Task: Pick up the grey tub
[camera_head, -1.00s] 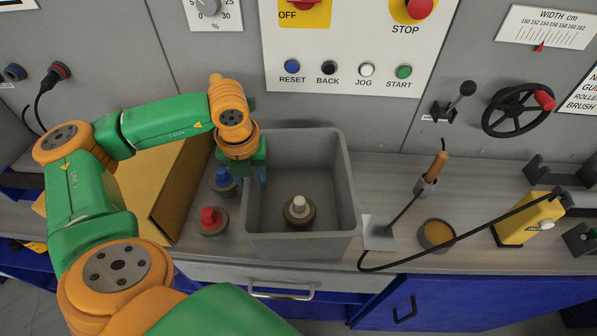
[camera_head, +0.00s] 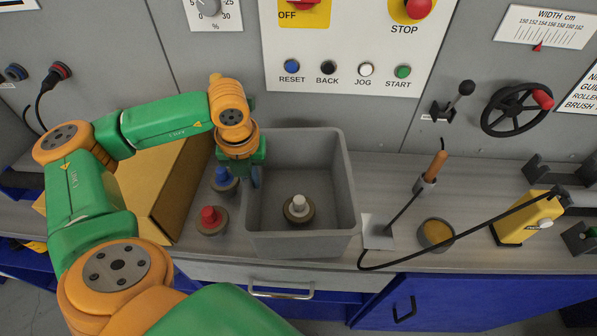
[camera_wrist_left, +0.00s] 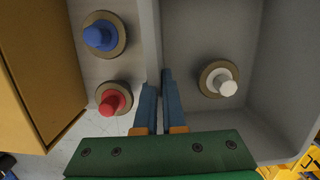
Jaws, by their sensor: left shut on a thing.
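The grey tub (camera_head: 330,240) stands upright on the worktop, and its wall also shows in the left wrist view (camera_wrist_left: 149,40). A round brown object with a white knob (camera_head: 299,208) sits inside it, also in the wrist view (camera_wrist_left: 219,79). My left gripper (camera_head: 248,180) is at the tub's left wall. In the left wrist view its two blue fingers (camera_wrist_left: 158,92) are shut on that wall, one on each side. I cannot see any gap under the tub. My right gripper is not in view.
A blue-knobbed object (camera_head: 224,180) and a red-knobbed one (camera_head: 211,220) stand left of the tub, beside a yellow-brown box (camera_head: 180,195). At right are a metal plate with a cable (camera_head: 378,232), a small round pot (camera_head: 436,235) and a yellow device (camera_head: 528,220).

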